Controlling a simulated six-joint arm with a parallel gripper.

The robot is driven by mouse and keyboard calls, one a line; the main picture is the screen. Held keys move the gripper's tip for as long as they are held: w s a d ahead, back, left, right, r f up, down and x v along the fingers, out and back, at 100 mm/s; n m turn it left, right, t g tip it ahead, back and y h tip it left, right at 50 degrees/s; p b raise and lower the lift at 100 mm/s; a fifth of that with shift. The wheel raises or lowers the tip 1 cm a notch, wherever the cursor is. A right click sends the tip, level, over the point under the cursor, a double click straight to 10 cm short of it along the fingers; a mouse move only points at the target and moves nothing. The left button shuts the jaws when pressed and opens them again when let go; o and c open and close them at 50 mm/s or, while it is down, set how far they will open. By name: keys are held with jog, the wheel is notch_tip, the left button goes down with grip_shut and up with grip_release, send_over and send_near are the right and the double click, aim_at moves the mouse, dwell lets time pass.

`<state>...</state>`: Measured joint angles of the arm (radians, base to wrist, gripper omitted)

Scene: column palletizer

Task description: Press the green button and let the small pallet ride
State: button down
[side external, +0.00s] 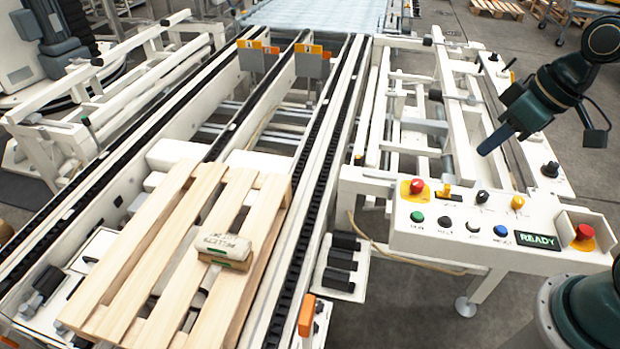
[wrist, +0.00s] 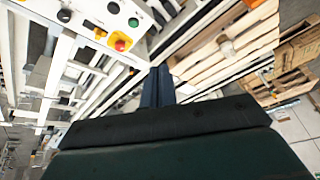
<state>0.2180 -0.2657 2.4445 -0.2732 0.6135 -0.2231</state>
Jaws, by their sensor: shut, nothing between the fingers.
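The green button (side external: 417,217) is at the left end of the front row on the white control panel (side external: 410,240). In the wrist view the green button (wrist: 133,22) shows near the top. The small wooden pallet (side external: 128,263) lies on the chain conveyor at left, with a pale sack (side external: 225,247) on it. It also shows in the wrist view (wrist: 208,66). My gripper (side external: 484,151) is shut and empty, with its dark blue fingers pointing down to the left. It hangs above and behind the panel, apart from the button. The closed fingers (wrist: 157,82) show in the wrist view.
A red mushroom button (side external: 417,187) stands behind the green one, and another (side external: 584,232) sits at the panel's right end. Black, white, blue and yellow controls are close by. A display (side external: 538,241) reads READY. The conveyor (side external: 288,120) beyond the pallet has no load.

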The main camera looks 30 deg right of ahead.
jog(key=w+d+f+y, duration=0.25)
jog(key=w+f, duration=0.35)
jog(key=f, duration=0.3)
jog(key=m+t+y, duration=0.1)
jog(key=t+y, duration=0.1)
jog(key=y, duration=0.1)
send_over(423, 215)
notch_tip(423, 215, down, 9)
jog(key=shift+f, duration=0.15)
dwell(0.3)
jog(key=shift+f, duration=4.25)
jog(key=shift+f, duration=0.2)
jog(key=shift+f, duration=0.25)
